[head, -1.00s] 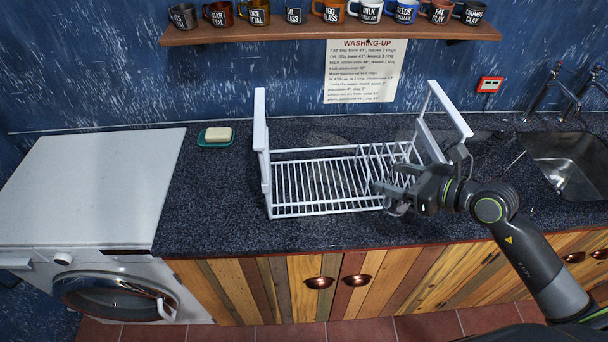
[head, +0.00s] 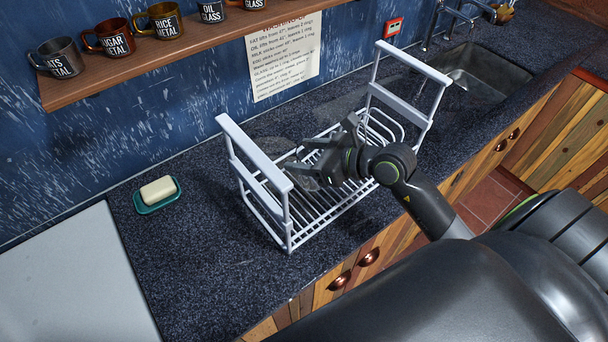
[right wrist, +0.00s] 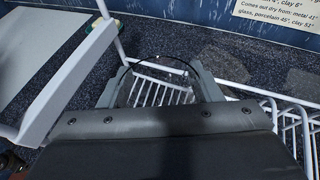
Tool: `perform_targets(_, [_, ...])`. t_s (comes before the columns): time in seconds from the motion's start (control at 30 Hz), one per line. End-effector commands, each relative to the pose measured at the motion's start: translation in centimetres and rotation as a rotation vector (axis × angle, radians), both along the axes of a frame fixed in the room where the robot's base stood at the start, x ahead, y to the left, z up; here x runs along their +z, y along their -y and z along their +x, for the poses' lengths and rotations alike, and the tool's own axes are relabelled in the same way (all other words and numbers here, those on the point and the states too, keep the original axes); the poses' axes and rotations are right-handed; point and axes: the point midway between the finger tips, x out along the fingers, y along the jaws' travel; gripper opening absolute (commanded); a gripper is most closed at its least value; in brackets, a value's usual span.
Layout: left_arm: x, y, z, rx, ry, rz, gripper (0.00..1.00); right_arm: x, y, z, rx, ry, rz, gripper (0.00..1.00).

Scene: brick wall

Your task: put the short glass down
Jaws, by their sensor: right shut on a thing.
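My right gripper (head: 306,167) is shut on a clear short glass (head: 302,177), which is hard to make out. It holds the glass at the white dish rack (head: 253,151), nearer the rack's left end. In the right wrist view the two fingers (right wrist: 163,88) stand apart at either side of the glass (right wrist: 158,66), whose thin curved rim shows between them. The rack's wires show through it. I cannot tell whether the glass touches the rack. My left gripper is out of view.
A soap bar (head: 158,190) lies on a teal dish (head: 157,203) left of the rack. Labelled mugs stand on a wooden shelf (head: 190,45). A sink (head: 485,72) is at the back right. Dark worktop (head: 190,265) is free left of the rack.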

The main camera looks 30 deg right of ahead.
Motion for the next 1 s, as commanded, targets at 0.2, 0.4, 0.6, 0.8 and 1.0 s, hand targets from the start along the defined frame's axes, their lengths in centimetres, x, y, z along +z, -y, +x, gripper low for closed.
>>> perform_targets(0.2, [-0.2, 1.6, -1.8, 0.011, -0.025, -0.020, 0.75, -2.4, 0.0, 0.0, 0.000, 0.000, 0.002, 0.26])
perform_targets(0.4, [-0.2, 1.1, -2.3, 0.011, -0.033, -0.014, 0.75, -5.2, 0.0, 0.0, 0.000, -0.001, 0.003, 0.26])
perform_targets(0.6, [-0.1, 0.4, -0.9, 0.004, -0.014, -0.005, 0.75, -5.8, 0.0, 0.0, 0.002, 0.003, 0.000, 0.26])
perform_targets(0.8, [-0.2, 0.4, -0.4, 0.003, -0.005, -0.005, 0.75, -6.1, 0.0, 0.0, 0.002, 0.003, 0.000, 0.26])
perform_targets(1.0, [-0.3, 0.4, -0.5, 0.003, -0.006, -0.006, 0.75, -6.2, 0.0, -0.1, 0.001, 0.001, 0.000, 0.75])
